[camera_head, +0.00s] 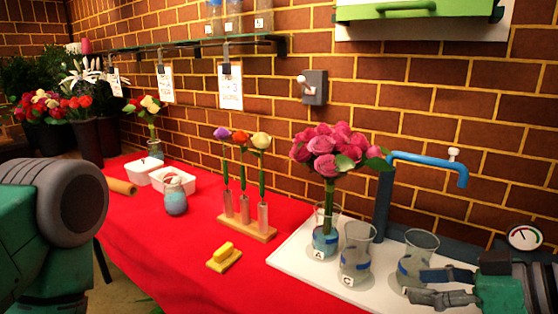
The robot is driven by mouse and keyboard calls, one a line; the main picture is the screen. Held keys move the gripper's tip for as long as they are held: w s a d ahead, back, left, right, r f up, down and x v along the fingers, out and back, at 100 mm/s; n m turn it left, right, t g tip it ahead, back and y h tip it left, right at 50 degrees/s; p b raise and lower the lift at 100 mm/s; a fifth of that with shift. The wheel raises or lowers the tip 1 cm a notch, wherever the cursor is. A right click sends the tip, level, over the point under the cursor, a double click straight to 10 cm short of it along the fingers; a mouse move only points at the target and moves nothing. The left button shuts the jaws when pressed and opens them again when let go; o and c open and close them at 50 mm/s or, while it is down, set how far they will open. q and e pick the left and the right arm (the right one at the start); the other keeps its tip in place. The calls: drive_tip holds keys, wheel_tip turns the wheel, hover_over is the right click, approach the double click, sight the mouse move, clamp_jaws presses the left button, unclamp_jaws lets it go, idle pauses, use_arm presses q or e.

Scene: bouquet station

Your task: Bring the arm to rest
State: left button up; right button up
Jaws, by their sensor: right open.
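My right gripper (428,286) is at the lower right, its two dark fingers spread apart and pointing left. Nothing shows between the fingers. They lie in front of the lower part of a glass vase (421,246) with blue patches; I cannot tell whether they touch it. My left gripper is out of view; only a green and grey part of my left arm (62,200) shows at the left edge.
A white tray (300,262) holds vase C (357,252) and vase A (323,243), which has pink roses (328,150). A blue tap (430,165) stands behind. A flower stand (247,227) and yellow block (224,252) sit on the red cloth (190,250).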

drive_tip(key=s+d+f+m+g+h, duration=0.1)
drive_tip(key=s+f+m+g+h, duration=0.2)
drive_tip(key=f, duration=0.7)
drive_tip(key=s+d+f+m+g+h, duration=0.1)
drive_tip(key=s+f+m+g+h, duration=0.3)
drive_tip(key=f, duration=0.7)
drive_tip(key=s+d+f+m+h, duration=0.1)
drive_tip(key=s+d+f+h, duration=0.1)
drive_tip(key=s+f, duration=0.9)
drive_tip(key=s+d, duration=0.1)
drive_tip(key=s, duration=0.2)
drive_tip(key=shift+f+g, duration=0.15)
drive_tip(key=shift+g, duration=0.15)
drive_tip(key=shift+d, duration=0.15)
drive_tip(key=shift+w, duration=0.15)
